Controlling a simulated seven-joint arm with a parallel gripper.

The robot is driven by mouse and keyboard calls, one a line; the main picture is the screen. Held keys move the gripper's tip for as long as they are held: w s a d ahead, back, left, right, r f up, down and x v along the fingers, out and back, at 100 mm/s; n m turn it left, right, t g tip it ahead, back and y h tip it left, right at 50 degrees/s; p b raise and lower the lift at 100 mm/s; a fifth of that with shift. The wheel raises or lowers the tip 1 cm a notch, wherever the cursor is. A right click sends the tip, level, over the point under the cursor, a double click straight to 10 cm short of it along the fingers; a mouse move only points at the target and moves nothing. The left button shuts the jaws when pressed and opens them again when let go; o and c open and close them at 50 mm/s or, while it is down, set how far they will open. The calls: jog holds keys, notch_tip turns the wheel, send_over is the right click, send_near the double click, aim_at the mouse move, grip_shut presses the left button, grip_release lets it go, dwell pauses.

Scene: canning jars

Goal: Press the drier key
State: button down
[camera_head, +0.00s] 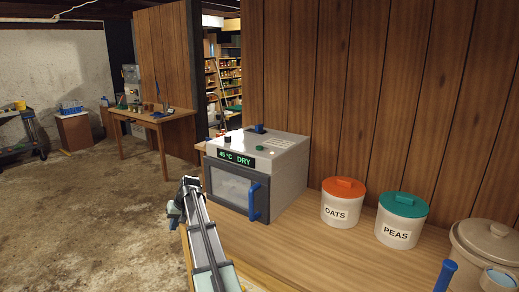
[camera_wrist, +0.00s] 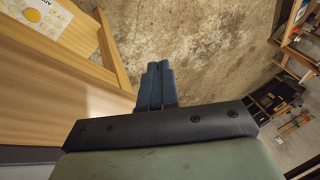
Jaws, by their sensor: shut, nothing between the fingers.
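The drier (camera_head: 285,172) is a grey box on the wooden counter, with a glass front door and a blue door handle (camera_head: 258,202). Its lit green display (camera_head: 236,157) reads 45 °C DRY. On its top I see a black knob (camera_head: 227,140), a small green button (camera_head: 262,149) and a blue part (camera_head: 259,128); which one is the key I cannot tell. My gripper (camera_wrist: 159,66) is shut and empty in the wrist view, over the floor beside wooden furniture. In the head view my arm's end is left of the drier and apart from it; the fingertips are not clear there.
An OATS canister (camera_head: 342,208) with an orange lid and a PEAS canister (camera_head: 400,227) with a teal lid stand right of the drier on the counter (camera_head: 300,255). A large beige pot (camera_head: 480,245) is at the far right. Open floor (camera_head: 80,210) lies left.

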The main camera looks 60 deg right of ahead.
jog(key=d+r+m+t, duration=0.1)
jog(key=d+r, duration=0.8)
jog(key=d, duration=0.3)
notch_tip(320, 180, up, 28)
jog(key=r+m+t+h, duration=0.1)
jog(key=t, duration=0.3)
send_over(262, 147)
jog(key=shift+f, duration=0.25)
jog(key=shift+f, duration=0.15)
jog(key=shift+f, duration=4.3)
jog(key=shift+f, duration=0.8)
jog(key=shift+r, duration=0.8)
